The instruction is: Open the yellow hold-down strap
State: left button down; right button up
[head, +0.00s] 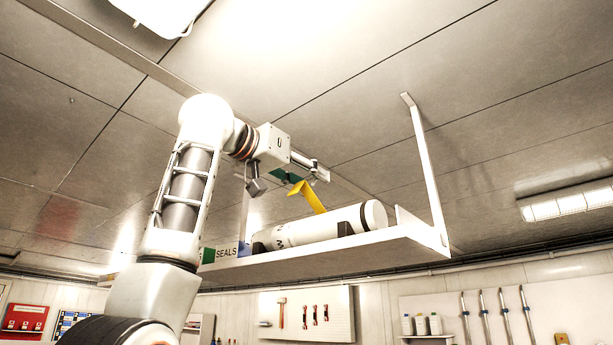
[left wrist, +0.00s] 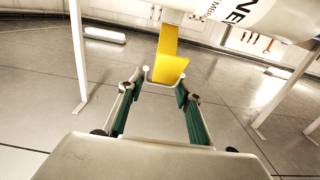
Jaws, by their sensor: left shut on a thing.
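The yellow hold-down strap (head: 312,200) stands up at a slant from the white cylinder (head: 318,226) on the hanging shelf, its upper end bent over. My left gripper (head: 308,178) is at this upper end, above the cylinder, and is shut on the strap. In the left wrist view the strap (left wrist: 168,45) runs from the lettered cylinder (left wrist: 245,15) down to between the green-padded fingertips of my left gripper (left wrist: 162,84). The exact finger contact is hard to see. The strap's foot is partly hidden by the cylinder in the head view. My right gripper is not in view.
The white shelf (head: 340,253) hangs below the ceiling on a post (head: 428,165) at its right end. Black cradles hold the cylinder. A green SEALS label (head: 220,253) is at the shelf's left. A tool board (head: 335,312) is on the far wall.

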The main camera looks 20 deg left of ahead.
pick_arm(q)
jog(key=shift+w, duration=0.1)
jog(key=c, duration=1.8)
grip_release()
jog(key=shift+o, duration=0.6)
jog(key=shift+w+f, duration=0.15)
jog(key=shift+w, duration=0.15)
jog(key=shift+s+a, duration=0.1)
jog(key=shift+s, duration=0.55)
jog(key=v, duration=1)
jog(key=shift+s+a, duration=0.25)
jog(key=shift+s, duration=0.1)
